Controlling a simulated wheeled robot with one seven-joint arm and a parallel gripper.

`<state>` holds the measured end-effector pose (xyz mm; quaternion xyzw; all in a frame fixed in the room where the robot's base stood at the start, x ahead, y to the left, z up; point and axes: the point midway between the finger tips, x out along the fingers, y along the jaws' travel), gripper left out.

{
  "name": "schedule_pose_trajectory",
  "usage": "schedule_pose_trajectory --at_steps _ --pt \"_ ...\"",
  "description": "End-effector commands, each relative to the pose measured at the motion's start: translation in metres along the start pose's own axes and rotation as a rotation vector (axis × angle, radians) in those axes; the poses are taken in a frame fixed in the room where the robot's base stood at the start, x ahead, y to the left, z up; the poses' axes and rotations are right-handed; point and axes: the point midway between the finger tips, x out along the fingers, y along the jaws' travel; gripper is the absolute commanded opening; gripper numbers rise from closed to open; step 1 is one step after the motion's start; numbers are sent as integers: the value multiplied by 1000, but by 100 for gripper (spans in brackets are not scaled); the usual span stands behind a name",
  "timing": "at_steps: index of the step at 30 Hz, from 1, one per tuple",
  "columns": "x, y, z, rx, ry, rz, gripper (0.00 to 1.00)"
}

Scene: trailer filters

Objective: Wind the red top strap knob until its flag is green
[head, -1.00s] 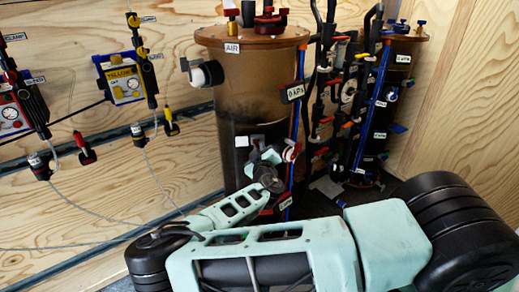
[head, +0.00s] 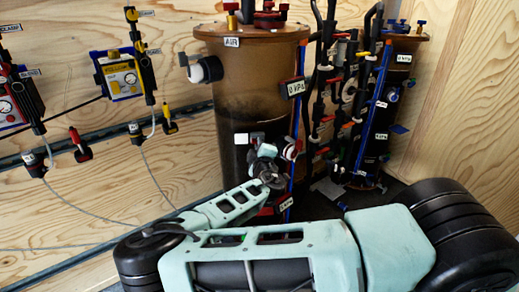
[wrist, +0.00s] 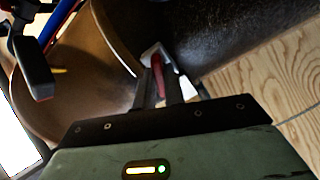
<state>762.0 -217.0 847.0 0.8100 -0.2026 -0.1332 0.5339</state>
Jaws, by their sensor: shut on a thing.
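The red knob (wrist: 158,75) shows as a narrow red piece between my fingers in the wrist view, in front of a white bracket (wrist: 152,52) on the side of a brown cylinder (wrist: 110,45). My gripper (wrist: 161,88) is shut on it. In the head view, my gripper (head: 281,156) is at the lower right side of the tall brown cylinder (head: 262,75). My wrist and fingers cover most of the knob there. I cannot make out the flag or its colour in either view.
Black pipes (head: 320,110) and a second cylinder (head: 395,90) stand right. Yellow (head: 124,77) and red (head: 17,103) gauge units hang on the wooden wall at left.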

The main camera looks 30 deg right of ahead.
Motion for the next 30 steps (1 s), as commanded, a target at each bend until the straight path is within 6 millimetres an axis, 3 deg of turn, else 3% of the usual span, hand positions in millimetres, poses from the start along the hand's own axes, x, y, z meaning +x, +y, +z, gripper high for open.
schedule_pose_trajectory --at_steps 18,19,21,30 --pt "0 -1 0 -55 1 -2 0" --pt "0 -1 0 -55 1 -2 16" --pt "0 -1 0 -55 1 -2 33" --pt "-1 0 0 -54 0 -1 33"
